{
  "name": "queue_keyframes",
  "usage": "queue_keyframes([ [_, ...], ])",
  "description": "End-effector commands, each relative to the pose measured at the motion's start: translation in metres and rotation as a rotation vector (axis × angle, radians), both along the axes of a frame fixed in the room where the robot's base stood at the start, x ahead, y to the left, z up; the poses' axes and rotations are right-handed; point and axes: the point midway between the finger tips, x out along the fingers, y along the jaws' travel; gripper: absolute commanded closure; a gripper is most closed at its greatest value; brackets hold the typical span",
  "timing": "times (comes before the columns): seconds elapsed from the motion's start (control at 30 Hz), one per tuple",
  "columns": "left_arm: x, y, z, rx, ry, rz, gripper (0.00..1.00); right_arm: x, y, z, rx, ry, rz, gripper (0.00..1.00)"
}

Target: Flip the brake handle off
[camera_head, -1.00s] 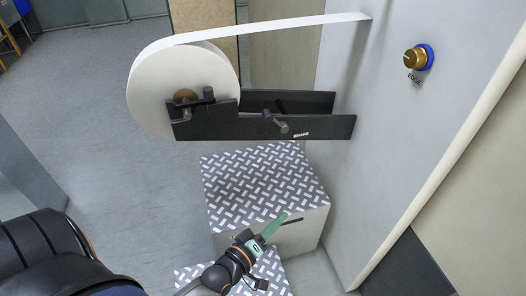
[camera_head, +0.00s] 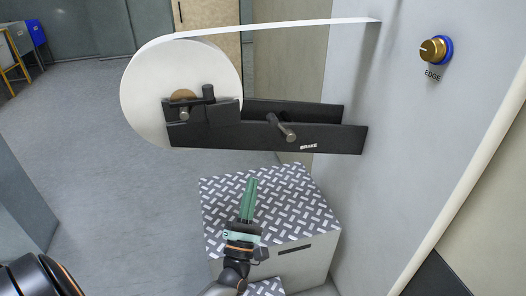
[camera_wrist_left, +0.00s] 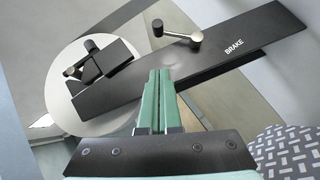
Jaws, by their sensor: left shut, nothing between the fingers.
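The brake handle (camera_head: 283,129) is a short dark grey crank on the black bracket, left of the white word BRAKE. It tilts down to the right in the head view. In the left wrist view the handle (camera_wrist_left: 178,34) shows as a grey bar with a knob at its left end, beyond my fingertips. My left gripper (camera_head: 252,182) has green fingers, shut and empty, pointing up below the handle. In the left wrist view the left gripper (camera_wrist_left: 158,74) lies in front of the bracket's lower edge; I cannot tell the gap. My right gripper is not in view.
The black bracket (camera_head: 340,139) carries a white film roll (camera_head: 145,95) with another dark lever at its hub. A white strip runs from the roll to the grey machine wall (camera_head: 400,130), which has a brass EDGE knob (camera_head: 433,50). A tread-plate step (camera_head: 290,185) stands below.

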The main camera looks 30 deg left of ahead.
Motion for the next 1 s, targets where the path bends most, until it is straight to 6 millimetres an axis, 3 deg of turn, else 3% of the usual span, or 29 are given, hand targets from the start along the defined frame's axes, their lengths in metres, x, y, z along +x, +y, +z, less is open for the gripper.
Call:
queue_keyframes([
  [0.17,0.016,0.007,0.015,0.001,-0.004,0.002,1.00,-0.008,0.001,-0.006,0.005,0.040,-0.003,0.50],
  [0.53,0.075,0.029,0.061,0.002,-0.003,0.002,1.00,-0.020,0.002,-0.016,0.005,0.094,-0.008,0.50],
  [0.73,0.085,0.018,0.085,0.001,-0.001,-0.001,1.00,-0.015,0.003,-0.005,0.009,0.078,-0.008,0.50],
  [1.0,0.090,0.014,0.092,0.002,0.001,0.001,1.00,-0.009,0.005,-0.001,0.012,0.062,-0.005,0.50],
])
